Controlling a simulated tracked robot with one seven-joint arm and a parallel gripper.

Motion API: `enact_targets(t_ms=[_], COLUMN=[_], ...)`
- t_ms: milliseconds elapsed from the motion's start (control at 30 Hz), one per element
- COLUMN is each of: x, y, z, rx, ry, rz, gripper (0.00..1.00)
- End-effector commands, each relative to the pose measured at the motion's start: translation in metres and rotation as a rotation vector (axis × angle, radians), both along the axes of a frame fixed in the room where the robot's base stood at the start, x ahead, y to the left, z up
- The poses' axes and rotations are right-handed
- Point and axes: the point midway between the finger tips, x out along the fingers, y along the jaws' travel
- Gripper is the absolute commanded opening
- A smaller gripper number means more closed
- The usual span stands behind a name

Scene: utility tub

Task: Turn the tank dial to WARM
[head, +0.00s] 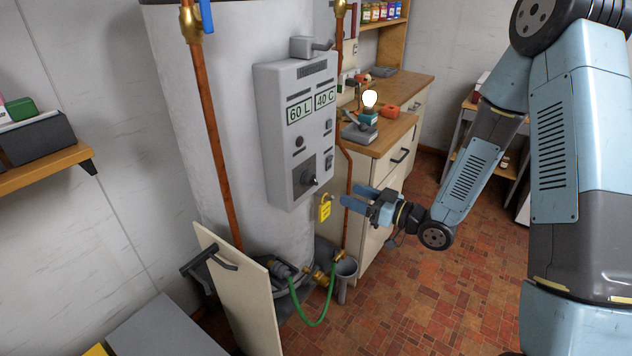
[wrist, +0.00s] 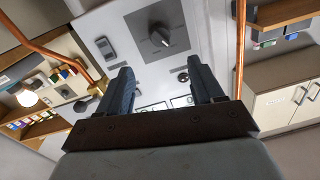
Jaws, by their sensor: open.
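The tank dial (head: 309,179) is a dark knob with a light pointer on a dark square plate, low on the front of the grey control box (head: 275,120). The dial also shows in the wrist view (wrist: 160,38), beyond the fingertips and near the top. Its markings are too small to read. My gripper (head: 362,197) is open and empty, to the right of the dial and a little lower, apart from the box. In the wrist view its two fingers (wrist: 160,80) stand wide apart. The box's displays (head: 312,105) read 60 L and 40 C.
A yellow tag or padlock (head: 325,208) hangs below the box. Copper pipes (head: 210,130) run beside the white tank (head: 190,110). A tilted panel (head: 240,290) and a green hose (head: 318,318) are below. A counter with a lit lamp (head: 369,100) is behind.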

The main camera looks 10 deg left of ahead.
Motion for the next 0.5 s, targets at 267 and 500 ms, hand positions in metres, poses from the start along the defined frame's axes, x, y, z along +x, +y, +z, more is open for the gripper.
enact_targets(t_ms=[267, 500], x=[0.015, 0.029], y=[0.044, 0.083], z=[0.000, 0.000], rx=[-0.001, -0.001], ry=[-0.001, -0.001], rz=[0.003, 0.002], gripper=[0.66, 0.66])
